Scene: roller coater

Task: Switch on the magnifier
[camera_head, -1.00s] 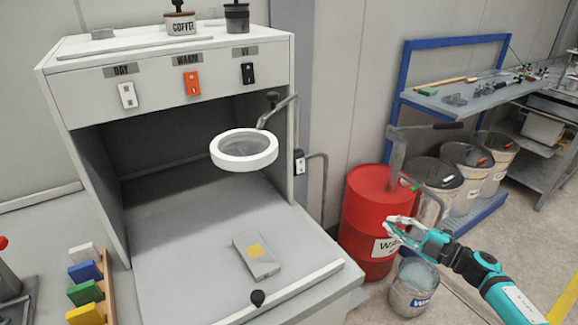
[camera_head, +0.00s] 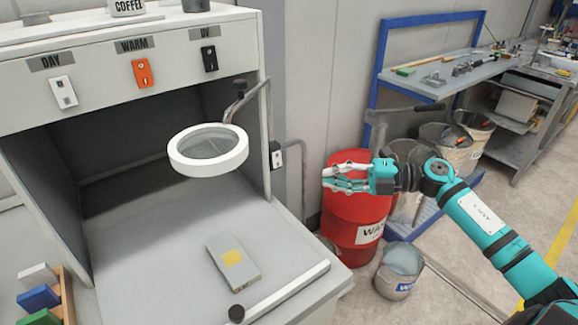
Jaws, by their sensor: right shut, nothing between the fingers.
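The magnifier (camera_head: 212,167) is a white ring with a clear lens on a grey bent arm, hanging in front of the light booth's opening. A small box with a black-and-white switch (camera_head: 276,155) is on the booth's right side, near the arm's mount. My right gripper (camera_head: 326,177) is to the right of this switch, in front of the red drum in the picture, apart from the switch. Its fingers point left, close together, with nothing held. My left gripper is out of view.
The grey booth (camera_head: 130,95) carries DAY (camera_head: 63,92), WARM (camera_head: 142,72) and UV (camera_head: 209,58) switches. A grey panel with a yellow square (camera_head: 226,270) lies on its floor. A red drum (camera_head: 352,215) and a bucket (camera_head: 398,275) stand right of the booth.

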